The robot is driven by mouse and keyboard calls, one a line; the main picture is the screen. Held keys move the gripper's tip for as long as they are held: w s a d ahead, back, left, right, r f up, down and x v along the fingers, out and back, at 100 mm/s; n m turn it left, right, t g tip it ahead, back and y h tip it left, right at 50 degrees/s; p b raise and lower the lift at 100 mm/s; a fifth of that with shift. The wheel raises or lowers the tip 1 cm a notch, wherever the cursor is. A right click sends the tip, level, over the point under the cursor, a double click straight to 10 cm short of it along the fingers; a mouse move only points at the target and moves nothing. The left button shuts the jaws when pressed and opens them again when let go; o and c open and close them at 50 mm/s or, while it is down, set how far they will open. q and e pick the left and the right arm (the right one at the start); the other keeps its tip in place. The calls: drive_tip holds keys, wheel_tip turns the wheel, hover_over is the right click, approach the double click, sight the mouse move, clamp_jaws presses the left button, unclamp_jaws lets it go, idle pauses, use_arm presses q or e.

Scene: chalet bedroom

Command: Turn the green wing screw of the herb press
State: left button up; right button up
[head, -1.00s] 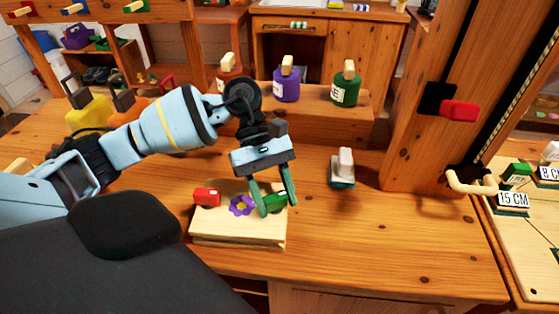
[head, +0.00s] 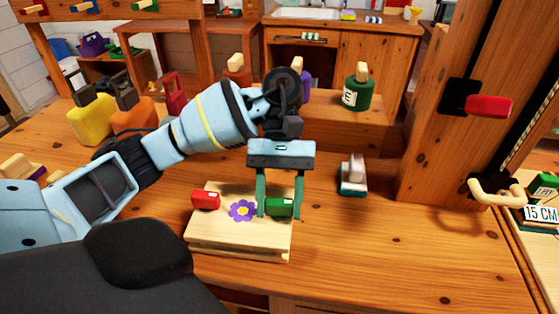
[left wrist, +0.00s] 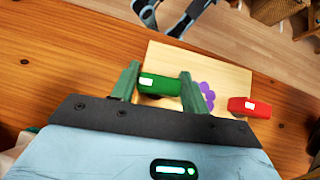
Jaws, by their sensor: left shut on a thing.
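The herb press (head: 225,232) is a pale wooden block with a purple flower on top, on the workbench. Its green wing screw (head: 281,207) is at the right of the flower. A red wing screw (head: 206,200) is at the left. My left gripper (head: 279,212) points down with its dark green fingers shut on the green wing screw. In the left wrist view the green wing screw (left wrist: 160,83) lies between the fingers, and the red one (left wrist: 249,107) is off to the right. My right gripper is not in the head view; I cannot clearly identify it in the wrist view.
A block with a grey-white handle (head: 352,176) stands to the right of the press. Green (head: 357,93) and purple bottles stand on the raised shelf behind. Yellow (head: 92,118) and orange containers stand back left. A wooden post (head: 440,130) rises at right. The front right bench is clear.

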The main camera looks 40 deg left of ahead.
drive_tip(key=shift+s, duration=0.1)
use_arm(q)
drive_tip(key=o, duration=1)
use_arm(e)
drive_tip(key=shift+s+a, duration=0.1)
use_arm(q)
drive_tip(key=p+v, duration=0.1)
drive_tip(key=v, duration=0.6)
drive_tip(key=shift+d, duration=0.1)
drive_tip(key=shift+w+a+r, duration=0.15)
drive_tip(key=shift+a+r, duration=0.05)
drive_tip(key=shift+r, duration=0.05)
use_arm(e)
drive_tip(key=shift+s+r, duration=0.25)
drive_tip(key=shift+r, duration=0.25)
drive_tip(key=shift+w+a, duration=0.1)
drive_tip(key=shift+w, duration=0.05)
